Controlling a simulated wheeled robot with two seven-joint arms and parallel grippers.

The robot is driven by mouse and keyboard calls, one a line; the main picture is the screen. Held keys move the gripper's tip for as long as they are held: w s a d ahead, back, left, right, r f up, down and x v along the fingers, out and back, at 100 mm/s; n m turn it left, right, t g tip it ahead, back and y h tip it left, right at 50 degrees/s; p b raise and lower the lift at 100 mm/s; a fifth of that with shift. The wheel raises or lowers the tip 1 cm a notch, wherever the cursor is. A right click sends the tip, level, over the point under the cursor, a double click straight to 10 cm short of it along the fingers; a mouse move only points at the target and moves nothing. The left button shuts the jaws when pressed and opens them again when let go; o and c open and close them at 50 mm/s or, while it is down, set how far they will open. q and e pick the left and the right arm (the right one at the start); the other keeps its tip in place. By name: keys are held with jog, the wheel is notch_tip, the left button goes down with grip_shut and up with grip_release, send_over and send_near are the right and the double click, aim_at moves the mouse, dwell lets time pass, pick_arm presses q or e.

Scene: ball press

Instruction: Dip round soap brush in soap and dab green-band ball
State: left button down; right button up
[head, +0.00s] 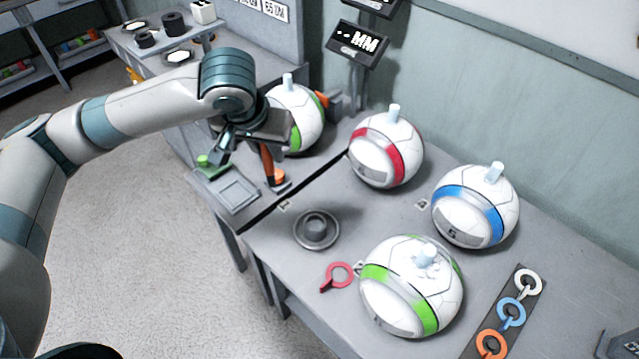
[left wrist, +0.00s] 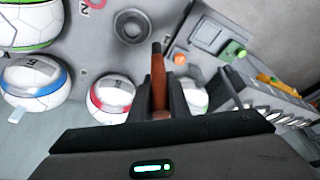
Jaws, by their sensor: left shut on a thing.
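My left gripper (head: 252,140) is shut on a brown-handled tool (left wrist: 158,85), which hangs down above the table with a dark end; its head shape is not clear. The handle also shows in the head view (head: 266,160). One green-band ball (head: 432,312) sits at the front of the table. Another ball with a green band (head: 303,112) stands at the back, partly hidden behind my gripper. A dark round dish with a raised cup (head: 317,232) lies in the middle; whether it holds soap cannot be told. My right gripper is not in view.
A red-band ball (head: 385,150) and a blue-band ball (head: 475,207) stand on the right. A red ring tool (head: 338,275) lies by the front ball. A strip of coloured rings (head: 511,312) is at the front right. A grey tray (head: 238,195) and green knob (head: 203,160) are at the left edge.

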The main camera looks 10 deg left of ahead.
pick_arm(q)
jog(key=w+d+f+m+g+h+p, duration=0.3)
jog(key=d+f+m+p, duration=0.6)
jog(key=m, duration=0.6)
notch_tip(320, 180, down, 4)
jog(key=shift+w+d+r+g+h+p, duration=0.1)
jog(key=shift+w+d+g+h+p, duration=0.25)
jog(key=shift+h+p, duration=0.5)
jog(key=shift+a+y, duration=0.1)
jog(key=shift+y, duration=0.15)
notch_tip(320, 180, down, 10)
jog(key=b, duration=0.7)
jog(key=shift+b, duration=0.3)
